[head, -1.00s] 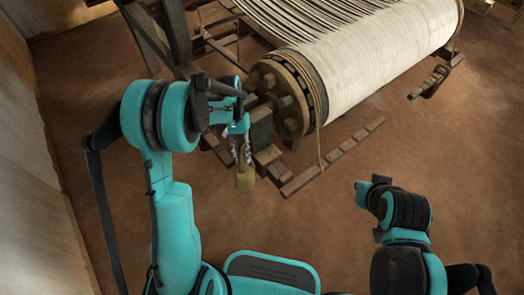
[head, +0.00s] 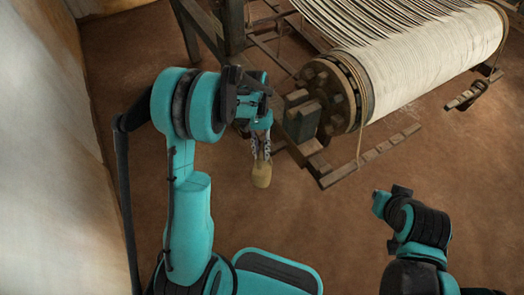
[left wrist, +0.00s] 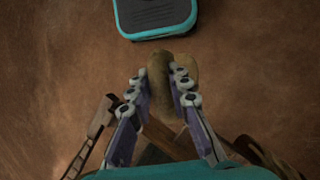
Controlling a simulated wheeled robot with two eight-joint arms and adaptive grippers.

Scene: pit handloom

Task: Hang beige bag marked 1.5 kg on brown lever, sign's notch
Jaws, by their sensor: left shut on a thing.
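My left gripper (head: 262,155) hangs pointing down, left of the loom's front beam, and is shut on a small beige bag (head: 261,176). The left wrist view shows the bag (left wrist: 159,70) between the two fingertips, above the bare floor. Any mark on it is not readable. A brown notched wooden bar (head: 368,155), which looks like the lever, lies below the beam end, to the right of the bag and apart from it. I cannot make out a sign or which notch it marks. My right arm shows at the lower right, but its gripper does not.
The cloth-wound beam (head: 425,60) fills the upper right. A wooden block (head: 300,115) stands between my left gripper and the beam end. A loom post (head: 233,25) rises behind the gripper. A pale wall (head: 45,150) is at left. The brown floor (head: 330,225) in front is clear.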

